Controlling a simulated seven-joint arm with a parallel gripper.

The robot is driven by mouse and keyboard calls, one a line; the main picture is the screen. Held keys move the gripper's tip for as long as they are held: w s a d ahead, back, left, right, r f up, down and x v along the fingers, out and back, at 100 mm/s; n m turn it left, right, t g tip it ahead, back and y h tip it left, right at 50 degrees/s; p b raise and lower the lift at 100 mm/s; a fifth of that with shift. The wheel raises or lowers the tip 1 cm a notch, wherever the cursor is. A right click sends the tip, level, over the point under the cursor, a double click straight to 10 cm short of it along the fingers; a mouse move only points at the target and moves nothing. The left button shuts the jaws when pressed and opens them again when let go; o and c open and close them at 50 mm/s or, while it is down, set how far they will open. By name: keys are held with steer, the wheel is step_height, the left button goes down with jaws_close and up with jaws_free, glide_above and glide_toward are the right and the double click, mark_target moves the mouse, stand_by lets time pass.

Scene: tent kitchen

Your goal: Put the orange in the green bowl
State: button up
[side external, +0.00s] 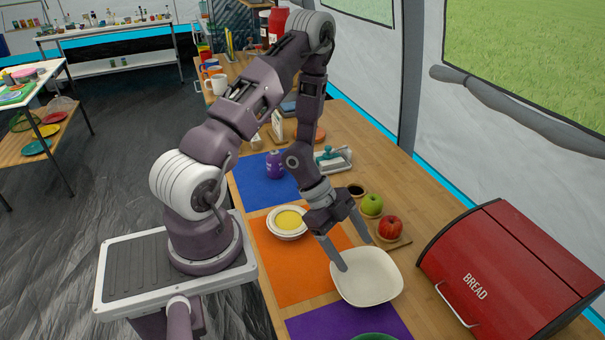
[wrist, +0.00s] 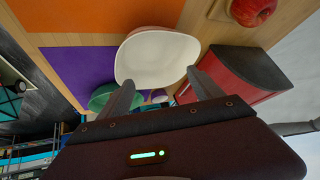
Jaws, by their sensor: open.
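I cannot make out an orange in either view. The green bowl (side external: 375,337) is cut off by the bottom edge of the side view; in the wrist view the green bowl (wrist: 101,97) is partly hidden behind a finger. In the wrist view the gripper (wrist: 160,78) shows both fingers apart, with the white bowl (wrist: 155,55) beyond the tips. The white bowl looks empty.
A green apple (side external: 372,205) and a red apple (side external: 389,228) are behind the white bowl. A red bread box (side external: 510,270) stands to the right. A bowl of yellow food (side external: 288,221) sits on the orange mat (side external: 285,268). A purple mat (side external: 320,322) is in front.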

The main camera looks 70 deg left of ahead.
steer(key=w+a+r+n+t+y, duration=0.1)
steer(key=w+a+r+n+y, duration=0.2)
steer(key=r, duration=0.6)
steer(key=w+a+r+n+y, duration=0.1)
steer(key=a+r+n+y, duration=0.3)
steer(key=r, duration=0.5)
steer(key=s+d+r+n, duration=0.3)
steer(key=s+d+r, duration=0.3)
steer(key=s, duration=0.3)
steer(key=s+d+r+n+h, duration=0.1)
steer(key=s+d+r+n, duration=0.2)
steer(key=s, duration=0.7)
step_height(320, 180, up, 4)
steer(key=d, duration=0.2)
steer(key=shift+d+f, duration=0.15)
steer(key=shift+d, duration=0.25)
